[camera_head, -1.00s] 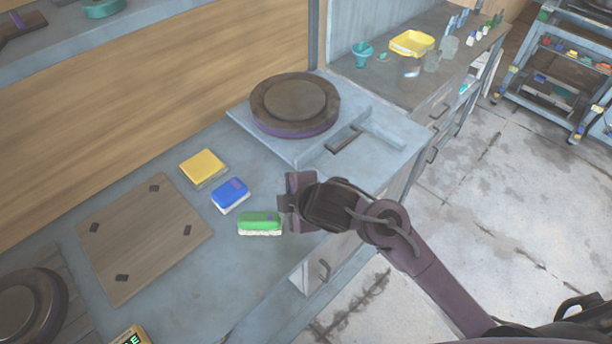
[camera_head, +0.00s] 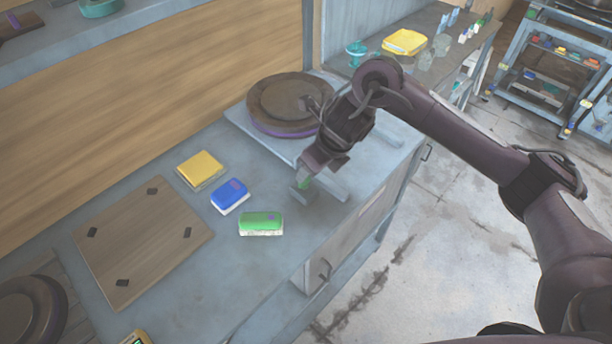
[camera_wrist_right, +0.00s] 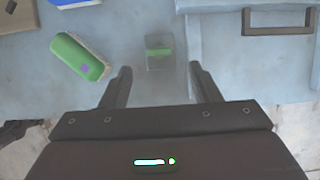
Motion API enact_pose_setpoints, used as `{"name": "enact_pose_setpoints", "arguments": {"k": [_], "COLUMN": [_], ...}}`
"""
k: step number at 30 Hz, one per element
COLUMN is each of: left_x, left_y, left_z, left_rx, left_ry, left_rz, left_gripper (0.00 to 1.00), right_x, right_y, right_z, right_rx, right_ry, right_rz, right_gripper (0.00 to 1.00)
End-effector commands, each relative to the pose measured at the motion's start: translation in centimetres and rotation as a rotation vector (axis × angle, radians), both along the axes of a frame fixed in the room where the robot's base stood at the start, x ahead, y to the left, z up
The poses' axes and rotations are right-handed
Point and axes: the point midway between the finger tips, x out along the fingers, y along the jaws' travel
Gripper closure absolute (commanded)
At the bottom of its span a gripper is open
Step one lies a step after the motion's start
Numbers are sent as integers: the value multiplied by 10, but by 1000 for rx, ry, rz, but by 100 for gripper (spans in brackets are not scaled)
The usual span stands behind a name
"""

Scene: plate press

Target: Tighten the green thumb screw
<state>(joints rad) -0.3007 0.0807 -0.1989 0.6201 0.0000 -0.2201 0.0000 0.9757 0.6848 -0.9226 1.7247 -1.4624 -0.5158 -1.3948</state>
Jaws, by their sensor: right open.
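The green thumb screw appears to be the small green piece (camera_head: 305,183) at the front left corner of the plate press. In the right wrist view it shows as a green bar (camera_wrist_right: 159,52) on a grey, see-through-looking block. My right gripper (camera_wrist_right: 160,70) is open, its two fingers on either side of the line to the green piece. The piece lies beyond the fingertips, and no contact shows. In the head view my right gripper (camera_head: 313,168) points down right above the piece and partly covers it. My left gripper is not in view.
A green brush (camera_head: 261,224), a blue brush (camera_head: 229,196) and a yellow block (camera_head: 201,168) lie left of the press. The press base (camera_head: 245,118) carries a round dark plate (camera_head: 290,103). A wooden board (camera_head: 140,245) lies further left. Bare bench lies around the brushes.

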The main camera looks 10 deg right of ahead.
Motion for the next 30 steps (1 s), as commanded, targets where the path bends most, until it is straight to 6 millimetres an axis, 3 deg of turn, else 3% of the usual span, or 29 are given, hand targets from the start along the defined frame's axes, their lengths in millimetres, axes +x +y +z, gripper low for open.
{"name": "enact_pose_setpoints", "arguments": {"k": [1, 9, 22, 30], "left_x": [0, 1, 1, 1], "left_y": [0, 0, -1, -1], "left_z": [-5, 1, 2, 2], "left_rx": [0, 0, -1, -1], "left_ry": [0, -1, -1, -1], "left_rz": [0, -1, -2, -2], "left_gripper": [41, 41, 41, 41], "right_x": [1, 15, 19, 20], "right_y": [4, 11, 14, 14], "right_z": [-13, -46, -58, -57], "right_rx": [5, 4, 3, 3], "right_ry": [7, 4, 0, 0], "right_rz": [-2, -4, -3, -3], "right_gripper": [44, 44, 44, 79]}}
